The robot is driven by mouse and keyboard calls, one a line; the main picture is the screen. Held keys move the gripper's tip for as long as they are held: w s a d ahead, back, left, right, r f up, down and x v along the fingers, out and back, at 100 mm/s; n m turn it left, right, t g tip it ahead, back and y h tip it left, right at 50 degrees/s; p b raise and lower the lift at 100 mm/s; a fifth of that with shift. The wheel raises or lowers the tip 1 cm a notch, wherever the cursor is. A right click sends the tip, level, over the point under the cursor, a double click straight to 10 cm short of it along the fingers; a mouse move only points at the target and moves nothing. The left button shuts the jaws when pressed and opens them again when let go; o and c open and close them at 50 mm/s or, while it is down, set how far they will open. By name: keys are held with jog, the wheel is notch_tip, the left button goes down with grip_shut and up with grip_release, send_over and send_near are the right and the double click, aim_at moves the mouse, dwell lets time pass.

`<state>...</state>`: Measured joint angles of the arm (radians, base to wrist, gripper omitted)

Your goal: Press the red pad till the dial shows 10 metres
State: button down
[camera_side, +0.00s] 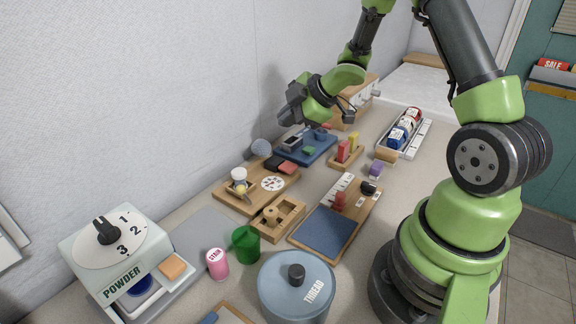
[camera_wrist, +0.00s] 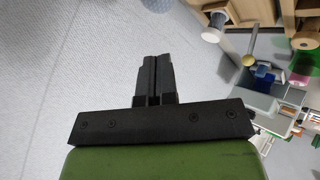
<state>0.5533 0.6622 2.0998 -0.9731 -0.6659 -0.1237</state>
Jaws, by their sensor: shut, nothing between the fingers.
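My gripper (camera_side: 287,117) is shut and empty, held in the air near the wall above the back of the worktop. Its black fingers (camera_wrist: 155,68) are together in the wrist view. Below it, a red pad (camera_side: 287,167) lies beside a black pad at the far end of a wooden board (camera_side: 228,196). A round white dial face (camera_side: 273,183) with small dark marks is on that board; its reading is too small to tell. The gripper touches none of these.
A powder dispenser (camera_side: 112,250), pink tin (camera_side: 217,264), green cup (camera_side: 246,245) and blue-grey thread pot (camera_side: 296,290) stand in front. A board with a blue panel (camera_side: 328,232) lies at centre right. A tray of cans (camera_side: 404,132) is farther back. The wall is close behind my gripper.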

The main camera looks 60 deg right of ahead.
jog(key=shift+f, duration=0.15)
send_near(280, 165)
jog(key=shift+w+a+f, duration=0.2)
jog(key=shift+w+f, duration=0.25)
jog(key=shift+w, duration=0.4)
jog(key=shift+w+a+f, duration=0.2)
jog(key=shift+w+f, duration=0.25)
jog(key=shift+w, duration=0.4)
jog(key=shift+w+a+f, duration=0.2)
jog(key=shift+w+f, duration=0.25)
jog(key=shift+w, duration=0.35)
jog(key=shift+f, duration=0.1)
jog(key=shift+f, duration=0.3)
jog(key=shift+f, duration=0.7)
dwell(0.9)
jog(key=shift+r, duration=1.15)
jog(key=shift+r, duration=2.5)
